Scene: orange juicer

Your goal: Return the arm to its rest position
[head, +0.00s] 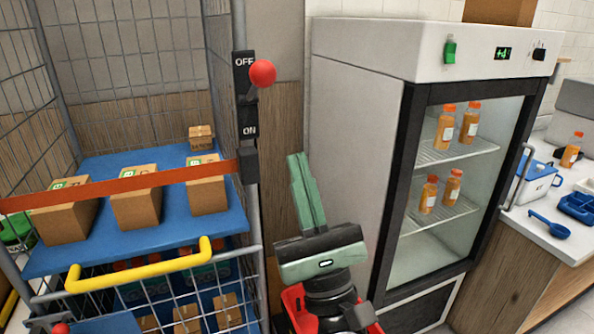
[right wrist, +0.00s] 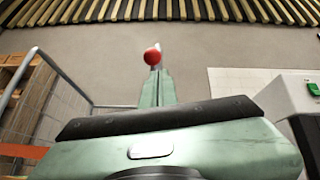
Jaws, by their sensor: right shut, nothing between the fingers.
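My right gripper (head: 304,190) points upward in the middle of the head view, with its green fingers together and nothing between them. It stands in front of the wall strip between the cage cart and the fridge. In the right wrist view the shut fingers (right wrist: 156,82) point up toward the ceiling, and the red lever knob (right wrist: 152,56) shows just beyond their tips. In the head view that red knob (head: 262,73) sits above and left of the fingertips, on the ON/OFF switch (head: 245,92). My left gripper is not in view.
A wire cage cart with a blue shelf (head: 130,235), cardboard boxes (head: 136,208), a red strap (head: 120,187) and a yellow handle (head: 140,265) is at left. A glass-door fridge (head: 360,130) with orange bottles stands close at right. A counter (head: 540,228) holds a bottle and blue items.

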